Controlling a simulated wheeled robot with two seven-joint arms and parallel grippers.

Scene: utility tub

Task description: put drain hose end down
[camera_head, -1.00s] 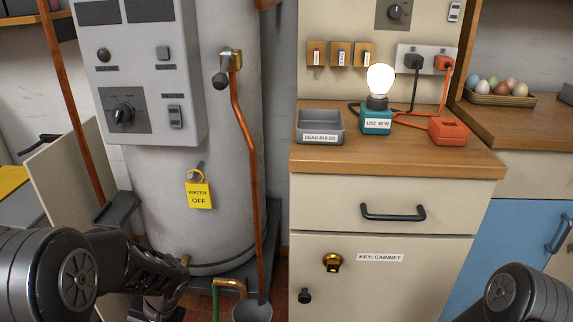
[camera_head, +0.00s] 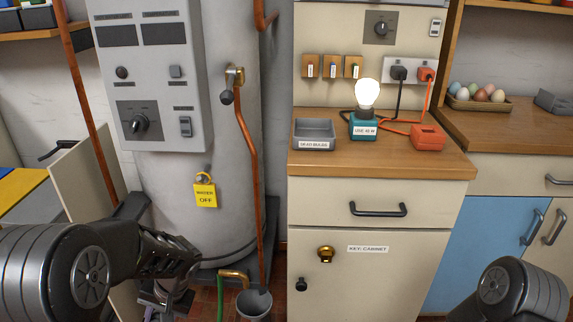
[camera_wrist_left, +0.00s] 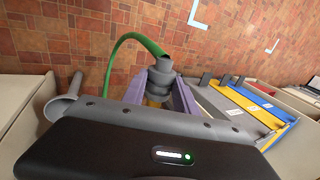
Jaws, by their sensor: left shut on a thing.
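In the left wrist view, my left gripper (camera_wrist_left: 160,92) is shut on the drain hose end, a grey fitting (camera_wrist_left: 162,76) held between its two pale purple fingers. The green hose (camera_wrist_left: 130,42) arches away from the fitting to the left. In the head view, the gripper (camera_head: 163,302) is low at the left, partly cut off by the frame edge, and the held end is hard to make out. A green hose (camera_head: 219,302) hangs below a brass pipe there. My right arm shows at lower right, but its gripper is out of frame.
The grey boiler tank (camera_head: 160,180) stands behind my left arm, with a yellow tag (camera_head: 204,196). A cabinet (camera_head: 385,275) is to the right. Yellow and blue panels (camera_wrist_left: 262,108) lie right in the wrist view.

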